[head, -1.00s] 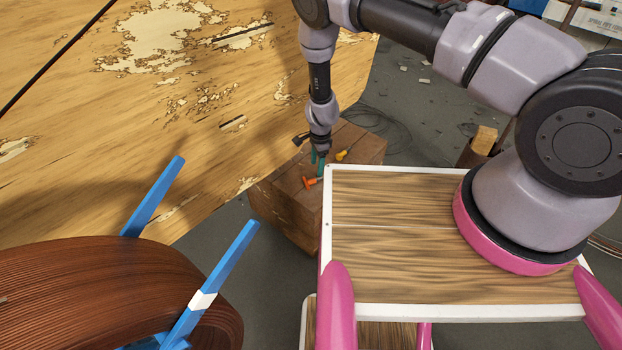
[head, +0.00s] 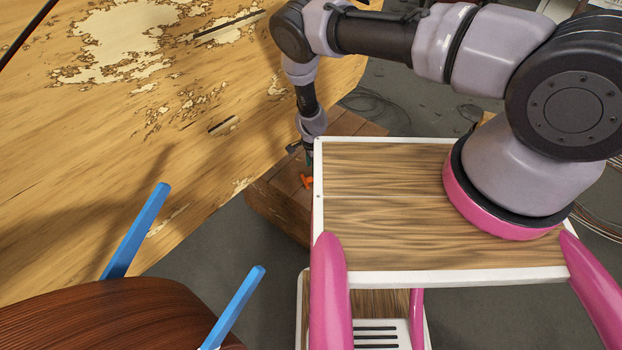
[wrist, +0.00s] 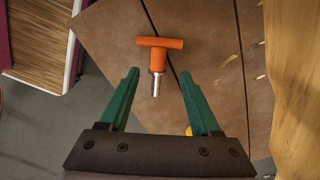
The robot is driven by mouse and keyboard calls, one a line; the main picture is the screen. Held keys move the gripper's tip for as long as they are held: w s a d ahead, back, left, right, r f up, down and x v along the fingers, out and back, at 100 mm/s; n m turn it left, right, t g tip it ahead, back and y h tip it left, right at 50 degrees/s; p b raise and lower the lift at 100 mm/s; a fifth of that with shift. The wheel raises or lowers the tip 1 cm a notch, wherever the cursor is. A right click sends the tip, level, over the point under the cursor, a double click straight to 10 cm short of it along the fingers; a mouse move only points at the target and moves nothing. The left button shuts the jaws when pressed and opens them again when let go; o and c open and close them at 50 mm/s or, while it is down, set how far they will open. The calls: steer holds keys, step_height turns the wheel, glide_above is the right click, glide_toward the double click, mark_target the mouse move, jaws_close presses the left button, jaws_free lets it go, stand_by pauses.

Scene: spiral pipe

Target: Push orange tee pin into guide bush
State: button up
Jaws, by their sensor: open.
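The orange tee pin (wrist: 160,44) lies on top of a wooden crate in the wrist view, its orange crossbar farthest from my gripper and its metal shank toward me. It also shows in the head view (head: 306,181), small and partly hidden. My gripper (wrist: 158,84) is open, its two green fingers on either side of the line of the shank, with nothing between them. The metal tip lies about level with the fingertips in the picture; I cannot tell the height gap. In the head view the gripper is mostly hidden behind my base's edge. I cannot make out the guide bush.
The wooden crate (head: 279,196) stands on the grey floor beside a large peeling wooden panel (head: 120,100). A yellow thing (wrist: 189,131) shows partly behind the right finger. A brown ribbed coil (head: 110,315) with blue bars (head: 137,230) is at lower left.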

step_height(320, 180, down, 5)
steer(key=shift+s+f, duration=0.1)
steer(key=shift+s, duration=0.05)
jaws_close()
stand_by(0.7)
